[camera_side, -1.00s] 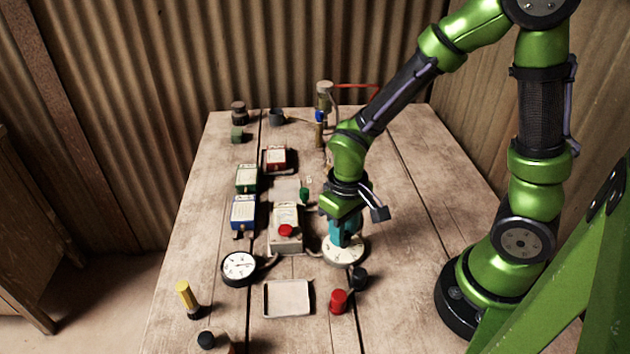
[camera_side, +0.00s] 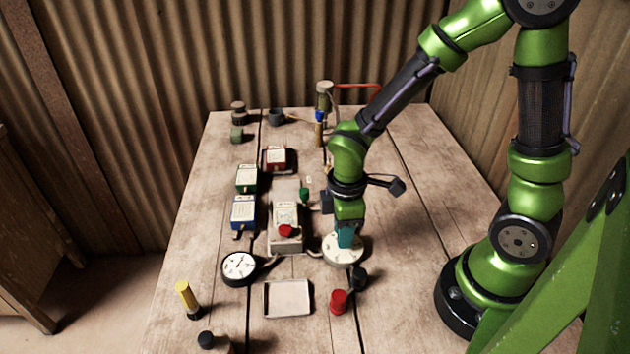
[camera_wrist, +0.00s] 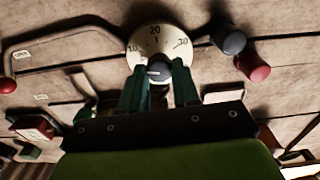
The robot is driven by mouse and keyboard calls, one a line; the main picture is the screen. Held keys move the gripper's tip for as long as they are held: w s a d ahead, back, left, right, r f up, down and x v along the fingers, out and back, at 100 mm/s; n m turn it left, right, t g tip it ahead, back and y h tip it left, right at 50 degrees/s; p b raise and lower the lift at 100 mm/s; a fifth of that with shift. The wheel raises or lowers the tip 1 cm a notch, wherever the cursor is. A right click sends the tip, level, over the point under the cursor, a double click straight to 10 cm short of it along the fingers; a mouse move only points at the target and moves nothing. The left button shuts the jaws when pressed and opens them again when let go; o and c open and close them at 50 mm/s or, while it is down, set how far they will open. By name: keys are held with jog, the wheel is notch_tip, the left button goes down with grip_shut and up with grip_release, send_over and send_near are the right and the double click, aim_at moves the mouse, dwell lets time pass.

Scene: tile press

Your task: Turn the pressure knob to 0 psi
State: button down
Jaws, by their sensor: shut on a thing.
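The pressure knob (camera_wrist: 158,72) is a small grey knob in the middle of a round cream dial (camera_wrist: 150,42). In the wrist view, 20 stands at the top of the dial, with 10 on the left and 30 on the right. The 0 mark is not visible there, and I cannot tell exactly where the knob points. In the side view the dial (camera_side: 344,252) lies on the table under my gripper (camera_side: 346,238). My teal fingers (camera_wrist: 159,80) are shut on the knob, one on each side. A round white gauge (camera_side: 239,267) with a black rim lies to the left; its reading is too small to tell.
A red button (camera_side: 338,302) and a black knob (camera_side: 358,277) stand close in front of the dial. A press with a red top piece (camera_side: 286,231) is to its left. A shallow tray (camera_side: 288,298) lies at front left. The table's right side is mostly clear.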

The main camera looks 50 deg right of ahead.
jog(key=n, duration=0.4)
jog(key=shift+s+n, duration=0.1)
jog(key=shift+n, duration=2)
jog(key=c, duration=0.8)
grip_release()
notch_tip(320, 180, up, 17)
